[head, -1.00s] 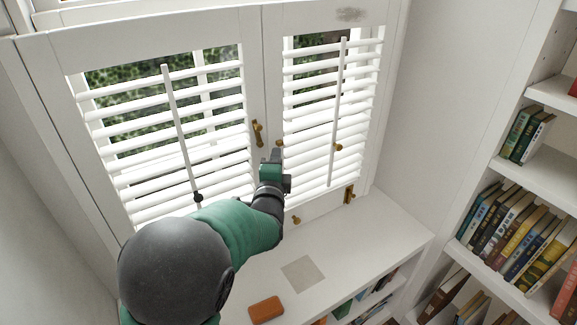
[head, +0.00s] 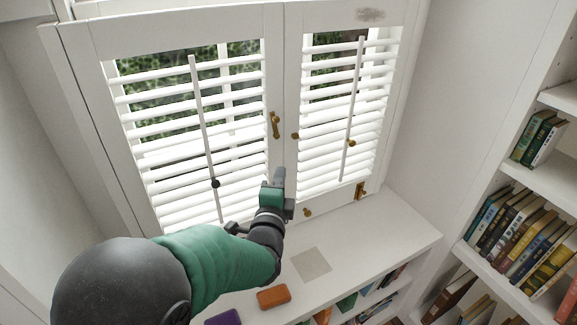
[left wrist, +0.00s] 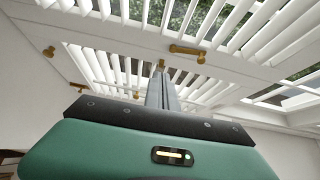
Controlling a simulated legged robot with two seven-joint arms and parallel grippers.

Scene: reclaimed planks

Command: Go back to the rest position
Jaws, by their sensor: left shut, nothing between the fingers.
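My left gripper (head: 279,176) is in front of the lower middle of the white shutters, just below the brass latch (head: 275,124). Its fingers are together with nothing between them, and they also show closed in the left wrist view (left wrist: 162,92). The gripper looks apart from the shutters, though the exact gap is hard to judge. My green and black left arm reaches in from the lower left. The left shutter panel (head: 190,130) and right shutter panel (head: 345,110) are shut with slats tilted partly open. My right gripper is not in view.
Below the window is a white sill (head: 370,232) with a grey square (head: 310,264), an orange block (head: 273,297) and a purple object (head: 222,318) near its front edge. A bookcase (head: 545,180) stands at the right. The sill's right part is clear.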

